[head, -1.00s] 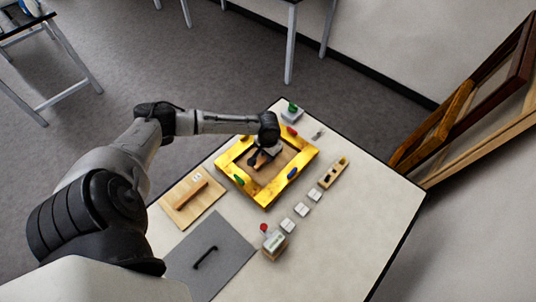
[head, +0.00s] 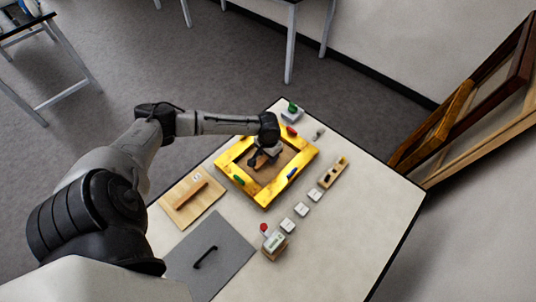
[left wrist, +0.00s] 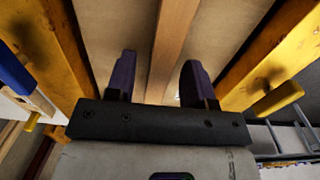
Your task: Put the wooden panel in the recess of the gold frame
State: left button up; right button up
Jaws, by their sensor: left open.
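The gold frame (head: 302,159) lies flat near the far end of the table. Inside it lies a tan wooden panel (head: 284,157), with a brown wooden bar (head: 262,162) across it. My left gripper (head: 264,159) is over the frame's opening, pointing down. In the left wrist view its two dark fingers (left wrist: 158,78) are open, one on each side of the bar (left wrist: 170,45), with gaps visible. The panel face (left wrist: 226,25) shows on both sides of the bar. Whether the panel is fully seated is hidden. My right gripper is not in view.
Coloured clips sit on the frame's sides. A light board (head: 178,207) with a wooden bar and a grey mat (head: 222,262) with a black handle lie nearer. White blocks (head: 301,209), a wooden holder (head: 334,171) and a red-topped device (head: 273,240) stand right. The right of the table is clear.

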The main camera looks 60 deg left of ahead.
pick_arm(q)
notch_tip(320, 180, up, 12)
jog(key=shift+p, duration=0.45)
dwell(0.4)
